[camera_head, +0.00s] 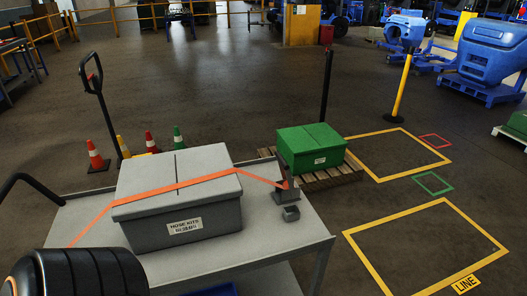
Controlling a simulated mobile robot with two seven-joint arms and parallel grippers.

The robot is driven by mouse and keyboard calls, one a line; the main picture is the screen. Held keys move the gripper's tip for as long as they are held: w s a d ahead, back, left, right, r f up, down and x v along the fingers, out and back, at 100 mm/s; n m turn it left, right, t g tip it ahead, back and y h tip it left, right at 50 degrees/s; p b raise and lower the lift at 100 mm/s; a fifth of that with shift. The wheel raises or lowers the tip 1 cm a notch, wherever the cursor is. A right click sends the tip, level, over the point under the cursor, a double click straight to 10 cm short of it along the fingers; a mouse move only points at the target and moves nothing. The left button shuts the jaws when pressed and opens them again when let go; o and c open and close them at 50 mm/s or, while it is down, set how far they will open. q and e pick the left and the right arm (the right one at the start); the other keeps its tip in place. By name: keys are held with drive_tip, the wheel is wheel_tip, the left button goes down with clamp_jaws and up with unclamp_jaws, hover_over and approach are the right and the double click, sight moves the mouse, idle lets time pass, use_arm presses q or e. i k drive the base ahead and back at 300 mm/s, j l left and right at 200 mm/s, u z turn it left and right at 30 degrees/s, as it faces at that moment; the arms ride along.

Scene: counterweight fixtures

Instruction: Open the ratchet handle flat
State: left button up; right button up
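A ratchet (284,194) in dark grey metal stands at the right end of the grey cart top. A dark red-brown part sticks up from it at an angle, but its handle is too small to make out clearly. A small grey block (291,213) sits just in front of it. An orange strap (180,188) runs from the cart's left side over a grey lidded box (184,222) to the ratchet. A dark ribbed part of my own arm fills the bottom left corner. Neither gripper shows, and nothing of mine touches the ratchet.
The grey cart (262,244) has a black push handle (28,183) at left. A green box (311,148) stands on a pallet (333,178) beyond the ratchet. Traffic cones (96,157) stand behind the cart. Yellow floor outlines (352,240) at right surround clear floor.

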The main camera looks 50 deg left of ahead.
sight(284, 166)
drive_tip(key=i+l+u, duration=0.2)
drive_tip(key=u, duration=0.25)
drive_tip(key=i+l+u, duration=0.3)
drive_tip(key=u, duration=0.15)
drive_tip(key=i+l+u, duration=0.25)
drive_tip(key=l+u, duration=0.2)
drive_tip(key=i+l+u, duration=0.15)
drive_tip(key=l+u, duration=0.3)
